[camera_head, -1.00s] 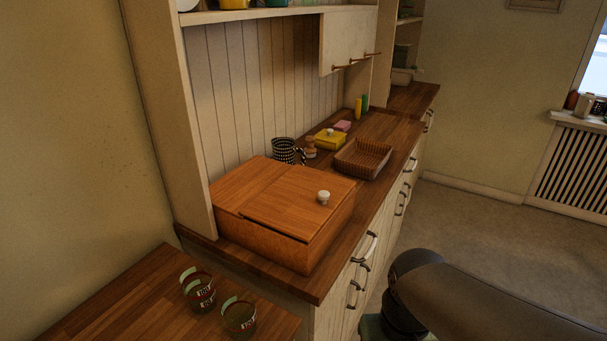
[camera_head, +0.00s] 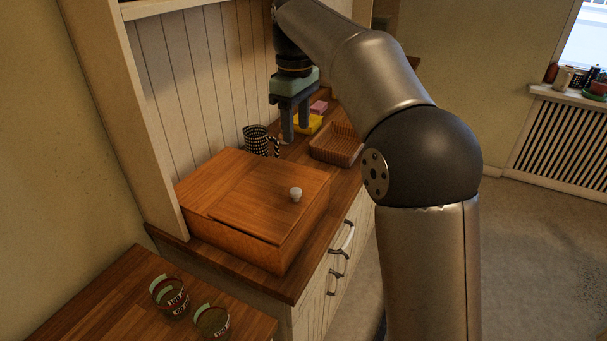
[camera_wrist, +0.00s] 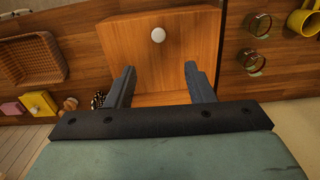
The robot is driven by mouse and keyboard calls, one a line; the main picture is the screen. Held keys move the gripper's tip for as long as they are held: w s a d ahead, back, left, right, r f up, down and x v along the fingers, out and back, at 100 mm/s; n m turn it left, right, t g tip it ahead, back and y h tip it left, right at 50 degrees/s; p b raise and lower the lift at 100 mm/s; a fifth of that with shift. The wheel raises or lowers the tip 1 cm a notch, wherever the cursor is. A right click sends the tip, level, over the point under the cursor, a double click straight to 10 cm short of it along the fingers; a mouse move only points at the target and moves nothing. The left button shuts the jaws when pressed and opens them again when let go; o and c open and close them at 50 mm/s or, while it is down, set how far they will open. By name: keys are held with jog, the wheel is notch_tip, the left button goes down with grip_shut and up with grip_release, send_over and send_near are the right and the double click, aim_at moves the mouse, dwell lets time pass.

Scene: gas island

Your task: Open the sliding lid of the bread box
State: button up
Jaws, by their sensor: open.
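The bread box (camera_head: 232,236) is a wooden box on the counter, with a flat wooden lid (camera_head: 245,200) on top. A white round knob (camera_head: 296,194) sits near the lid's right edge. In the wrist view the lid (camera_wrist: 190,62) fills the upper middle, with the knob (camera_wrist: 158,35) near its far end. My gripper (camera_head: 295,138) hangs pointing down above the counter, behind the box and apart from it. In the wrist view my gripper (camera_wrist: 164,88) is open and empty, its two fingers framing the near part of the box.
A checkered mug (camera_head: 258,141), a yellow box (camera_head: 308,124), a pink block (camera_head: 319,107) and a wicker basket (camera_head: 338,145) stand behind the bread box. Two glasses (camera_head: 168,297) (camera_head: 212,321) stand on the front counter. A wooden back panel (camera_head: 165,85) borders the counter's left side.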

send_near(296, 191)
notch_tip(296, 191, down, 8)
jog(key=shift+w+f+b, duration=0.1)
jog(key=shift+f+b, duration=0.15)
jog(key=shift+b, duration=0.05)
dwell(0.4)
